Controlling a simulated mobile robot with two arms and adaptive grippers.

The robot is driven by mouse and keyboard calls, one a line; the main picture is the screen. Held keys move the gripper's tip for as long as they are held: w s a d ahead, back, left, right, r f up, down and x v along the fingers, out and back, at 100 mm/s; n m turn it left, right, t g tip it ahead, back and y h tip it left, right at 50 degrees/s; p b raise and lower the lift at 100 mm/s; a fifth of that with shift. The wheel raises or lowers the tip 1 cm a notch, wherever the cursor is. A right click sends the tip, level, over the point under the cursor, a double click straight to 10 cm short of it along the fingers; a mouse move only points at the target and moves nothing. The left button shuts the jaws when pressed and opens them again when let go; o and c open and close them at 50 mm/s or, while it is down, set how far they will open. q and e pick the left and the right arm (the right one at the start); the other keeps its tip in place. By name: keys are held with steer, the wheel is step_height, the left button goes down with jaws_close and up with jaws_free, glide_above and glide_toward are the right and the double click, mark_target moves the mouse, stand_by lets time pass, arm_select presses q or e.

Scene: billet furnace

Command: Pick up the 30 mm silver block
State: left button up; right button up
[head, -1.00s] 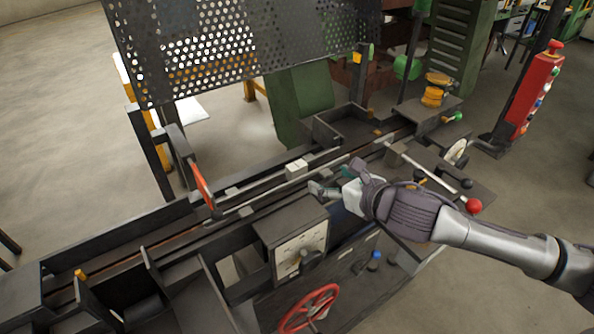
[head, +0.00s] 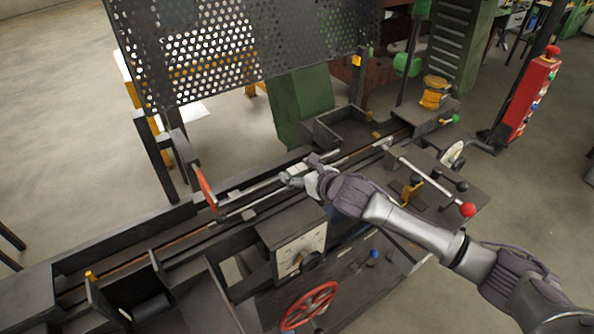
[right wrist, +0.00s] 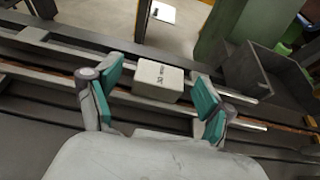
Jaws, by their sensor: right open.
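In the head view the block (head: 296,169) is partly hidden by my right gripper (head: 301,170). My right gripper is open, its teal-padded fingers on either side of the block in the right wrist view, with visible gaps. I cannot tell whether the fingertips are level with the block. My left gripper is out of view.
A perforated dark guard (head: 230,50) rises behind the bed. A red-orange handle (head: 205,187) stands to the left of the block. A dark open box (head: 340,128) is at the back right. A dial box (head: 292,240) and a red handwheel (head: 309,305) are in front.

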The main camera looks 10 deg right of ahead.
steer(key=shift+w+a+f, duration=0.15)
steer(key=shift+w+a, duration=0.05)
steer(key=shift+w, duration=0.15)
steer(key=c, duration=1.3)
steer(key=shift+c, duration=1)
